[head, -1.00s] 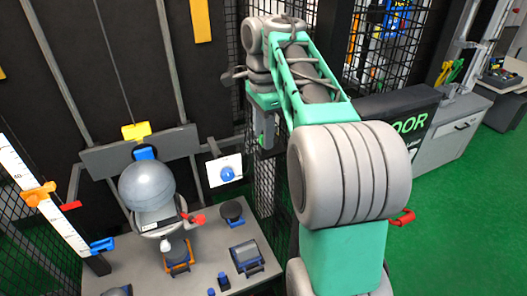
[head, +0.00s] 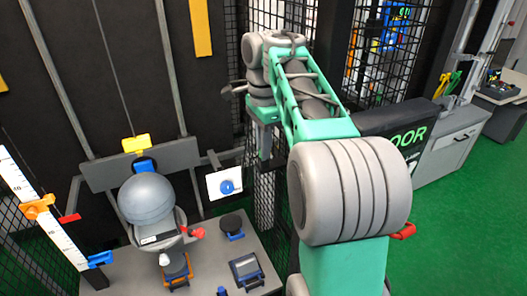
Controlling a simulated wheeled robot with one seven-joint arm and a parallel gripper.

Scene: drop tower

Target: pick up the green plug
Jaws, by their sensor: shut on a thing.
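My arm reaches up and away at the centre right. My gripper (head: 264,142) hangs at its far end, small and partly hidden by the wrist, in front of the dark mesh wall. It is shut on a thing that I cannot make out. I cannot see a green plug anywhere in this view. It may be hidden behind my arm or too small to tell from the green arm parts.
A grey ball (head: 146,199) rests in a holder left of my gripper, below a yellow block (head: 135,145). A grey table (head: 205,262) carries several small dark and blue parts. A white scale (head: 38,207) stands at the left. Green floor (head: 460,225) is open at right.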

